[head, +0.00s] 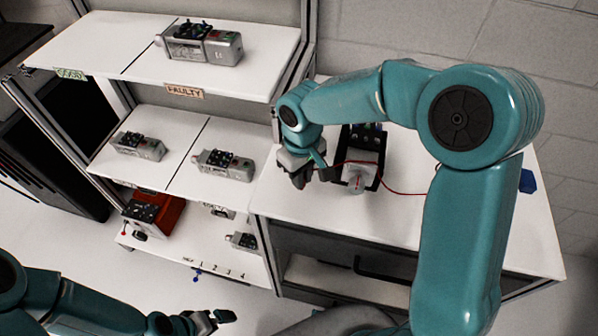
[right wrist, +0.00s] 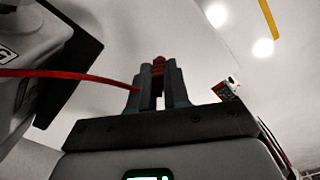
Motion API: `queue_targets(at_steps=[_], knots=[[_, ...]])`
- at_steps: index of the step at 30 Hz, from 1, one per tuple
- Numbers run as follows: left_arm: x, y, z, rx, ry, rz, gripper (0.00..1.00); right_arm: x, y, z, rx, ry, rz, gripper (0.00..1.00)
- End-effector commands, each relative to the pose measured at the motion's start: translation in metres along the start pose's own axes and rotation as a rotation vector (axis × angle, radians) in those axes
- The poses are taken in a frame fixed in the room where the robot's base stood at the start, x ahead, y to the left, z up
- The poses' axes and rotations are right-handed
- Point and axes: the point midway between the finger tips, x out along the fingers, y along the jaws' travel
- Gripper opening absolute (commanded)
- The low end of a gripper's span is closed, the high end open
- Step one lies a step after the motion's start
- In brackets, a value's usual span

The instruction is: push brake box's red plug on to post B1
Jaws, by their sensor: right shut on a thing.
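My right gripper (head: 303,178) is over the left part of the white bench top, left of a grey motor-like unit (head: 358,172) in a black stand. In the right wrist view its fingers (right wrist: 158,88) are shut on a small red plug (right wrist: 158,66). A red lead (head: 405,193) runs from near this gripper across the unit and behind my right arm. The lead (right wrist: 60,74) also crosses the left of the wrist view. Post B1 and the brake box cannot be made out for certain. My left gripper (head: 222,316) is low at the bottom, away from the bench.
Shelves labelled GOOD (head: 71,74) and FAULTY (head: 184,91) hold several grey servo units. A red box (head: 155,213) sits on the lowest shelf. A blue object (head: 527,182) is at the bench's right. The front of the white bench top (head: 300,218) is clear.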

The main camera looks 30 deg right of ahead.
Motion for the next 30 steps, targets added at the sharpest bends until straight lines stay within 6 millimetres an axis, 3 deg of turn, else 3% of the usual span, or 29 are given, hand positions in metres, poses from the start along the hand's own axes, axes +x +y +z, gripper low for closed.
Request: queue_targets(at_steps=[6,11,15,20,24,30], knots=[[0.000,0.000,0.000,0.000,0.000,0.000,1.00,-0.009,0.004,0.000,-0.217,0.000,0.001,0.00],[-0.007,0.003,0.000,0.000,0.000,0.000,1.00,-0.035,0.020,-0.001,-0.444,0.003,0.001,0.00],[-0.024,0.009,0.000,0.000,0.000,0.000,1.00,-0.076,0.052,0.000,-0.646,0.005,0.004,0.00],[-0.046,0.017,0.001,0.000,0.000,0.000,1.00,-0.129,0.098,0.011,-0.770,0.002,0.003,0.00],[-0.064,0.023,0.001,0.000,0.000,0.000,1.00,-0.166,0.135,0.024,-0.744,0.001,0.002,0.00],[-0.081,0.029,0.002,0.000,0.000,0.000,1.00,-0.195,0.171,0.042,-0.642,-0.002,0.000,0.00]])
